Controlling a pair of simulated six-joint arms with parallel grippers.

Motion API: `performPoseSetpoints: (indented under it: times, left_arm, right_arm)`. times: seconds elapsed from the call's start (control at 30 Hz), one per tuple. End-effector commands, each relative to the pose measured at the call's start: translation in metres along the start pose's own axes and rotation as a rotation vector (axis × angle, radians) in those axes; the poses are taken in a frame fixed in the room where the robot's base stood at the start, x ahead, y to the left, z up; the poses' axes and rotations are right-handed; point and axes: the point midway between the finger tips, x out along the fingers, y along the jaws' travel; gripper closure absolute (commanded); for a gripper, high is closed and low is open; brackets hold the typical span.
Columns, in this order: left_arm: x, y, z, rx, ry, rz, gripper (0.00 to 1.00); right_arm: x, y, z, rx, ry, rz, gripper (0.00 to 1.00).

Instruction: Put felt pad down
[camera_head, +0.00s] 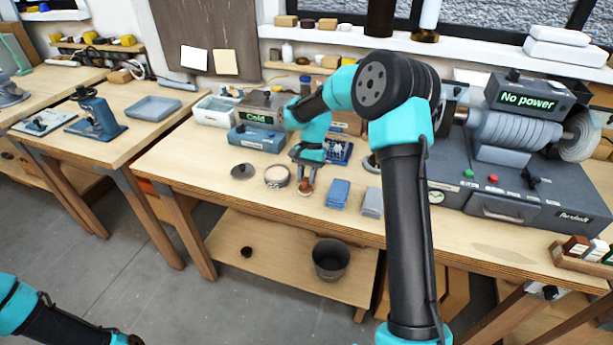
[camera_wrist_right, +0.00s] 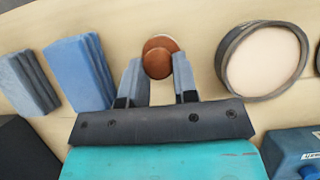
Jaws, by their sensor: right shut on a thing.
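My right gripper (camera_head: 305,180) is over the front part of the middle bench, pointing down. It is shut on a small reddish-brown round piece (camera_head: 306,188), which I take to be the felt pad. In the right wrist view this piece (camera_wrist_right: 160,56) shows as a rounded knob over a slightly wider disc between the fingertips (camera_wrist_right: 158,80). I cannot tell whether its underside touches the bench top. Of my left arm only a part shows at the lower left; its gripper is out of view.
A round tin with a pale inside (camera_head: 277,176) is close left of the gripper, with a dark lid (camera_head: 242,171) beyond it. A box reading "Cold" (camera_head: 258,118) is behind. Bare wood lies in front.

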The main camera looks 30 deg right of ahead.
Motion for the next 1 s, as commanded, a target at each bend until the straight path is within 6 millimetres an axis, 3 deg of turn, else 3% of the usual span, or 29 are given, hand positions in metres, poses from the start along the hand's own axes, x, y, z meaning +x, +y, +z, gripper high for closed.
performPoseSetpoints:
  times: [0.17,0.2,0.47,0.77,1.0]
  left_arm:
    - [0.000,0.000,0.000,0.000,0.000,0.000,0.47]
    - [0.000,0.000,0.000,0.000,0.000,0.000,0.47]
    - [0.000,0.000,0.000,0.000,0.000,0.000,0.47]
    - [0.000,0.000,0.000,0.000,0.000,0.000,0.47]
    - [0.000,0.000,0.000,0.000,0.000,0.000,0.47]
  right_arm:
    - [0.002,0.000,-0.001,0.000,0.000,0.000,0.90]
    - [0.003,0.000,-0.001,0.000,0.000,0.000,0.72]
    - [0.002,0.000,-0.001,0.000,0.000,0.000,0.47]
    - [0.001,0.000,-0.001,0.000,0.001,0.000,0.47]
    - [-0.021,0.000,0.000,0.000,0.003,-0.003,0.47]
